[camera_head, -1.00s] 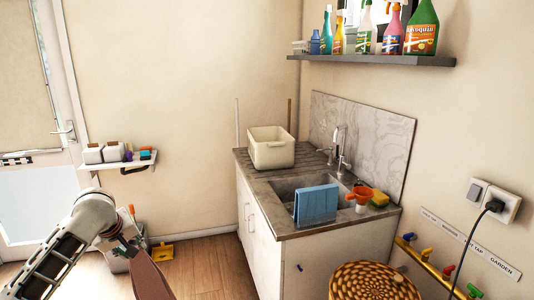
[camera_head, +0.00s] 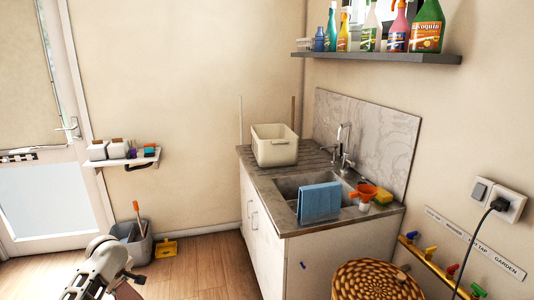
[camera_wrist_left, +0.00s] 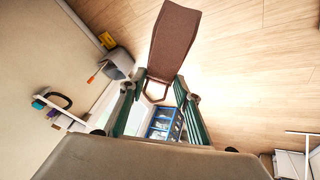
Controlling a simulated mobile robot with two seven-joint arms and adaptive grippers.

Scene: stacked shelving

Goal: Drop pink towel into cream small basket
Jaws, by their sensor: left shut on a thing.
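The cream small basket (camera_head: 274,152) stands upright on the counter, left of the sink. My left gripper (camera_head: 118,278) is low at the bottom left of the head view, far from the basket. In the left wrist view my left gripper (camera_wrist_left: 156,86) is shut on the pink towel (camera_wrist_left: 173,38), a dull brownish-pink strip that extends beyond the fingertips. In the head view only a small dark reddish bit of it shows at the bottom edge. The inside floor of the basket is hidden. My right gripper is not in view.
A blue cloth (camera_head: 319,203) hangs over the front of the sink (camera_head: 290,186). A grey bucket (camera_head: 137,243) stands on the floor near a small wall shelf (camera_head: 128,160). A woven basket (camera_head: 378,281) is at the front right.

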